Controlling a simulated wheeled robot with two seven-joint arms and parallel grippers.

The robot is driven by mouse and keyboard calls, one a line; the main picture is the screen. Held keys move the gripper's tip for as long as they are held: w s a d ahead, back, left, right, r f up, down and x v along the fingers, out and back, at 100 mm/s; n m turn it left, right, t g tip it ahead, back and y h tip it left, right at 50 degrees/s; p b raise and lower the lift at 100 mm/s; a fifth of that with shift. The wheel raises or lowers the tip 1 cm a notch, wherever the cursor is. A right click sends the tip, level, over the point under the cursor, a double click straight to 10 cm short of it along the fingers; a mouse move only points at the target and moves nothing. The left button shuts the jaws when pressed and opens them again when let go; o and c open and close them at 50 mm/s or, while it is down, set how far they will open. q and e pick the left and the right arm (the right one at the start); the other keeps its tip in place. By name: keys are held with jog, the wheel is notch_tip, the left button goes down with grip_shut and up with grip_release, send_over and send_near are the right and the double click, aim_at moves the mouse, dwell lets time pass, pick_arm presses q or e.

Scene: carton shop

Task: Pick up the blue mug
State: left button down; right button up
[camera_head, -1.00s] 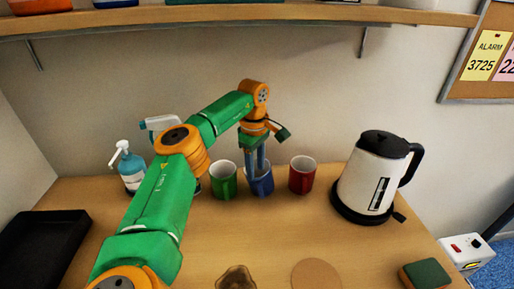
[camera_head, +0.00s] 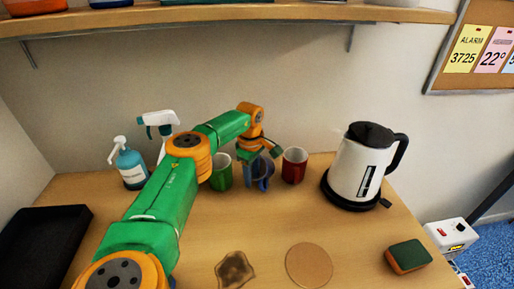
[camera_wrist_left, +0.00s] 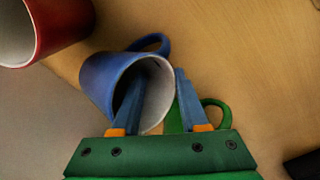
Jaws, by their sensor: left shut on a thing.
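The blue mug (camera_head: 264,184) is between the green mug (camera_head: 221,176) and the red mug (camera_head: 294,166) at the back of the table. My left gripper (camera_head: 256,170) reaches down to it and is shut on its wall. In the left wrist view, one finger is inside the blue mug (camera_wrist_left: 103,82) and the other outside its rim; the mug looks tilted against the fingers. Its handle shows on the right in the head view. Whether its base touches the table I cannot tell. My right gripper is not in view.
A white kettle (camera_head: 354,165) stands right of the mugs. A blue pump bottle (camera_head: 131,168) and a spray bottle (camera_head: 159,121) stand left. A black tray (camera_head: 40,245), a round coaster (camera_head: 309,265), a brown stain-like patch (camera_head: 234,270) and a sponge (camera_head: 408,256) are nearer.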

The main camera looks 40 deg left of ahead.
pick_arm(q)
jog(key=shift+s+d+f, duration=0.1)
jog(key=shift+s+f, duration=0.1)
jog(key=shift+f, duration=0.05)
